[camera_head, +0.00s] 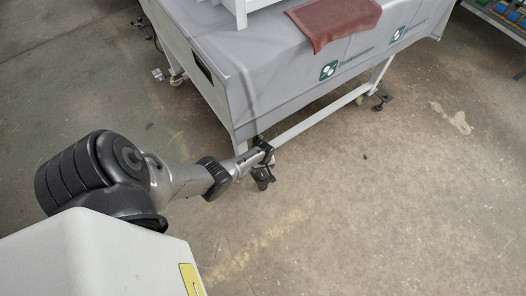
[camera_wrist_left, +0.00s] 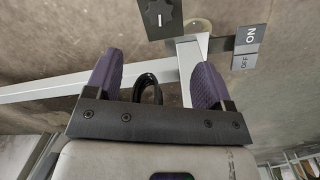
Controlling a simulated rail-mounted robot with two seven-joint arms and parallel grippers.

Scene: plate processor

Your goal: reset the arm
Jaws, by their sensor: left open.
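My left arm comes in from the left in the head view. Its gripper (camera_head: 263,178) is low in front of the grey-covered table's near corner, close to a white table leg (camera_head: 240,146); whether they touch cannot be told. In the left wrist view, the gripper (camera_wrist_left: 156,72) has its two purple-padded fingers spread wide apart. A black loop (camera_wrist_left: 148,80) shows between the fingers, and I cannot tell what it belongs to. I see nothing held. My right gripper is in neither view.
The table (camera_head: 235,75) carries a brown cloth (camera_head: 335,18). A caster (camera_head: 361,99) and a black foot piece (camera_head: 381,100) stand under its far side. The floor at right is clear.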

